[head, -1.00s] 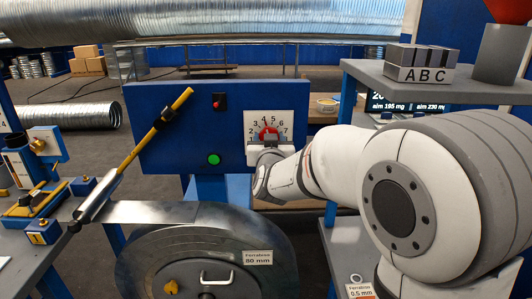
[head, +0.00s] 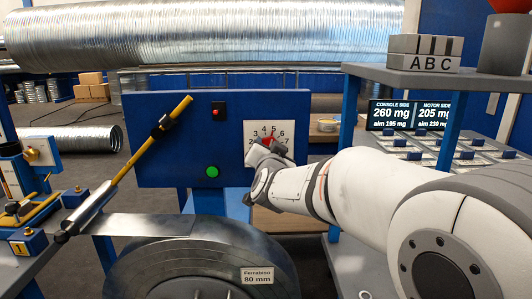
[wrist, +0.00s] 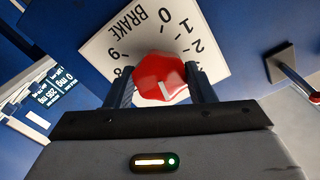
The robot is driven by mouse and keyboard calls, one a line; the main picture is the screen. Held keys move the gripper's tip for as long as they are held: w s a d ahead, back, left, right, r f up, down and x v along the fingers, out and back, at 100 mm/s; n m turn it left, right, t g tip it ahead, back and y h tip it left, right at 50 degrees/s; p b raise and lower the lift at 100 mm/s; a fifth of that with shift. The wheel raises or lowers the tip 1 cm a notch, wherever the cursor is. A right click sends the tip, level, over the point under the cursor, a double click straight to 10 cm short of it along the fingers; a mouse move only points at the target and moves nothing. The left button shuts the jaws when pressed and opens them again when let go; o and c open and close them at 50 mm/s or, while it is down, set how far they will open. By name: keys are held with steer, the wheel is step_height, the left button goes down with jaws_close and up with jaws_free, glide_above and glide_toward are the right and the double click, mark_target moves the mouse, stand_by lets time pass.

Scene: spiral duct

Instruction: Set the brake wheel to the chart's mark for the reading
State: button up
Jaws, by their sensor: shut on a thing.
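The red brake wheel (head: 269,140) sits on a white dial plate (head: 288,125) at the right of the blue console; numbers 2 to 7 show around it. In the wrist view the red wheel (wrist: 160,77) carries a white mark, which points toward the palm, on the side away from "BRAKE". The dial plate (wrist: 103,52) shows 0, 1, 2, 8 and 9 there. My gripper (head: 266,153) is shut on the wheel, one finger on each side, and appears tilted. The wrist view also shows my gripper (wrist: 160,88). The pointed-at number is hidden. I recognise no chart.
A display (head: 410,115) reads console side 260 mg, aim 195; motor side 205 mg, aim 230. A steel strip coil (head: 190,265) stands in front. A shelf (head: 440,76) holds A, B, C blocks.

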steer(key=shift+f, duration=0.25)
steer(key=o, duration=1)
steer(key=shift+r, duration=0.15)
steer(key=s+p, duration=0.1)
steer(key=s, duration=0.6)
steer(key=shift+s, duration=0.35)
